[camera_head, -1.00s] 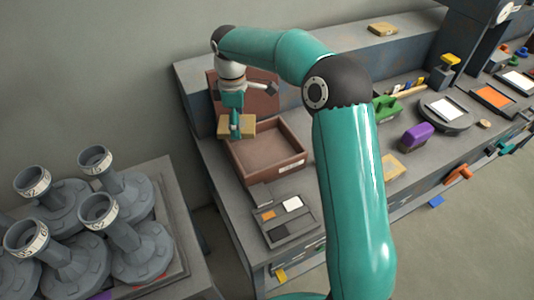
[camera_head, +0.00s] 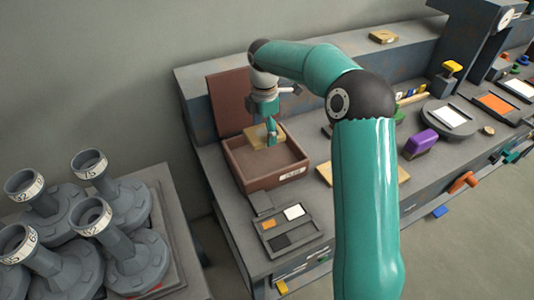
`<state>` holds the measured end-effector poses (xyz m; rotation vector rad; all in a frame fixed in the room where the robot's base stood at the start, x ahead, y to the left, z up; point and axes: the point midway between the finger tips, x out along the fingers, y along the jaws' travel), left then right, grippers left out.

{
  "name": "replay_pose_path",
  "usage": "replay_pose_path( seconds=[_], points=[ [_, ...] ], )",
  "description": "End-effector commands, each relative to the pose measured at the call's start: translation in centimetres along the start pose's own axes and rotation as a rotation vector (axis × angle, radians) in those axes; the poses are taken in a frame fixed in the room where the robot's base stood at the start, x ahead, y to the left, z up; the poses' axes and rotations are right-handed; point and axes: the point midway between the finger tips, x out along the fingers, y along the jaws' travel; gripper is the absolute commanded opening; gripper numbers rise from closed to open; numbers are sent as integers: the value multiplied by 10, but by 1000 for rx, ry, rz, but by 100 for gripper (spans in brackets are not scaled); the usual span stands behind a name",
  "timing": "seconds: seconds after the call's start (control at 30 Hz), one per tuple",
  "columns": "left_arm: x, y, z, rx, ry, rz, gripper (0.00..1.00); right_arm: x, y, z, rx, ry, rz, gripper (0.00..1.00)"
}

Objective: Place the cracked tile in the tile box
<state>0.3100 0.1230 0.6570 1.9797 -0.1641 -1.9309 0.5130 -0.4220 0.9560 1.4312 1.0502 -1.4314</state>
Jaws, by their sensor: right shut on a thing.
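The tile box (camera_head: 262,184) is an open brown box with its lid (camera_head: 229,104) raised at the back, on the left part of the grey bench. My right gripper (camera_head: 271,141) points down at the back of the box opening, shut on a flat tan tile (camera_head: 258,134). The tile shows inside the outline of the box near its back wall. I cannot tell whether it touches the box, and no crack can be made out. My left gripper is not in view.
A tray with coloured swatches (camera_head: 286,228) lies in front of the box. Right of my arm are a purple-handled block (camera_head: 420,142) and a round dish (camera_head: 448,118). Another tan piece (camera_head: 383,37) lies on the back ledge. Several grey stands (camera_head: 125,250) crowd the lower left.

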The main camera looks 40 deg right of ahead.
Motion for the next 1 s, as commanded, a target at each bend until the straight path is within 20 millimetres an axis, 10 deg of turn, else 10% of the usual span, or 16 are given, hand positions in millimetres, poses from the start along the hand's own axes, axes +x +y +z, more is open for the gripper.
replay_pose_path(
  seconds=[0.63,1.0],
  points=[
    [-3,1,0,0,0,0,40,88,0,1,2,0,-2,33],
    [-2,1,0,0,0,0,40,96,0,1,3,0,1,33]
  ],
)
